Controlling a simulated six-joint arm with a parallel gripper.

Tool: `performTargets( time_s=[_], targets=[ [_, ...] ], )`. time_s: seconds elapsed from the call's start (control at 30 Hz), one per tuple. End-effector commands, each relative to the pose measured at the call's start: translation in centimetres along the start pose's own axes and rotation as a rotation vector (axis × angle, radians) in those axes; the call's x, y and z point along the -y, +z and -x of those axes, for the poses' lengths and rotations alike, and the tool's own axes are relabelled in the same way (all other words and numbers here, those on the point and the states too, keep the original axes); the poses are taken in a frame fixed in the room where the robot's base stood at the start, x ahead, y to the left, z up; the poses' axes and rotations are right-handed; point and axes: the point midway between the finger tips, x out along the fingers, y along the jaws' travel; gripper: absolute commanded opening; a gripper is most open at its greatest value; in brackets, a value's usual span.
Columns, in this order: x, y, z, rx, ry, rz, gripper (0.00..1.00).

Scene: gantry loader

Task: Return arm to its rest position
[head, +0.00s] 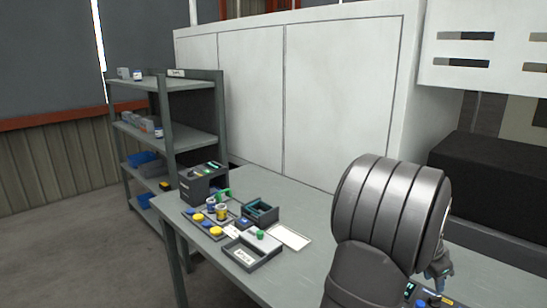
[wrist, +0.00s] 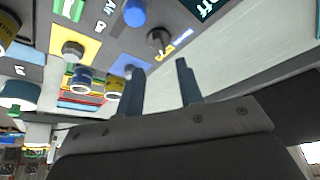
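My gripper (wrist: 160,68) shows in the wrist view with its two fingers apart and nothing between them. The fingers point at a grey panel with a blue knob (wrist: 134,13), a round grey knob (wrist: 73,48) and a dark switch (wrist: 157,40). The fingertips appear apart from these controls, though the exact gap is hard to judge. In the head view my thick dark arm stands at the right over the table and hides much of what is behind it. A small bluish part beside it may belong to my gripper, but it is mostly hidden.
The grey table (head: 205,277) carries a grey tray (head: 252,252), a dark box (head: 204,184), a small dark bin (head: 261,211) and several yellow and blue parts. A shelf rack (head: 190,142) stands at the left. A white cabinet (head: 335,95) rises behind the table.

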Motion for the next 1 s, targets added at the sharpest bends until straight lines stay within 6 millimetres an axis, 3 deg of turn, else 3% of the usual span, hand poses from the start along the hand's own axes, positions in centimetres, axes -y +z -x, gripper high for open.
performTargets(
  time_s=[0.53,0.6,1.0],
  targets=[
    [0.0,0.0,11.1,-0.001,-0.002,0.001,0.34],
    [-0.1,0.1,8.7,0.005,0.005,0.001,0.34],
    [-0.1,0.1,0.6,0.004,0.003,0.000,0.34]
  ],
)
